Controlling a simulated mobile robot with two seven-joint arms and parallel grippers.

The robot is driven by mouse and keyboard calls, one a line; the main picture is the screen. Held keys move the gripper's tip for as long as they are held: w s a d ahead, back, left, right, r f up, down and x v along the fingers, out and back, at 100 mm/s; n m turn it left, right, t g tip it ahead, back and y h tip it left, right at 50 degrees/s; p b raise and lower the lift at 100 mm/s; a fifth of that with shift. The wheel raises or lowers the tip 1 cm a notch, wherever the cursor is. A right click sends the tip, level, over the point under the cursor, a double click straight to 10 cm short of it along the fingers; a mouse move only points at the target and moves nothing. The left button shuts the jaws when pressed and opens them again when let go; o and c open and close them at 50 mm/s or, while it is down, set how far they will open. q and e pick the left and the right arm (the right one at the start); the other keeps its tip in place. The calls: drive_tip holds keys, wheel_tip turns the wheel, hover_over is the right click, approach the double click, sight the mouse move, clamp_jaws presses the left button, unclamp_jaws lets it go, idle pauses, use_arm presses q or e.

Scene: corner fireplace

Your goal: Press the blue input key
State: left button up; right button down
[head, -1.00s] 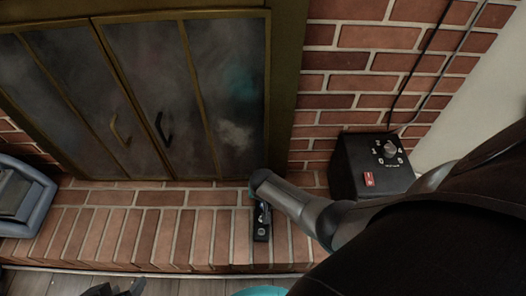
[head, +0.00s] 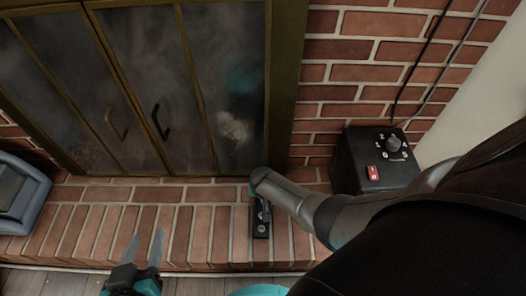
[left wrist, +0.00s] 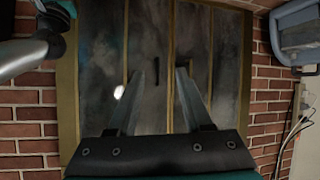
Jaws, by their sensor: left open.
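I cannot make out a blue input key in either view. A black control box (head: 372,165) with a round dial (head: 393,143) and a red switch (head: 373,172) stands at the right against the brick wall. My left gripper (head: 147,234) is open and empty above the hearth's front edge, far left of the box. In the left wrist view its two fingers (left wrist: 160,72) stand apart with the fireplace doors behind. My right arm reaches in from the right, left of the box. A small dark part shows below its end; I cannot tell whether it is my right gripper.
The fireplace's glass doors (head: 165,85) are closed. A blue-grey appliance (head: 36,205) sits at the far left of the brick hearth (head: 100,222). Dark cords (head: 425,60) run up the wall behind the box. The hearth between appliance and right arm looks clear.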

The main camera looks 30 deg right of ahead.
drive_tip(key=shift+f+b, duration=0.65)
drive_tip(key=shift+f, duration=0.2)
drive_tip(key=shift+f+b, duration=0.4)
use_arm(q)
drive_tip(key=shift+s+d+r+n+t+h, duration=0.25)
drive_tip(key=shift+d+r+t+h, duration=0.4)
drive_tip(key=shift+t, duration=0.5)
drive_tip(key=shift+s+d+r+n+t+h, duration=0.2)
drive_tip(key=shift+d+r+t+h, duration=0.15)
drive_tip(key=shift+d+r+t, duration=0.55)
use_arm(e)
drive_tip(key=shift+f, duration=0.2)
use_arm(q)
drive_tip(key=shift+f+t, duration=0.15)
drive_tip(key=shift+t, duration=0.2)
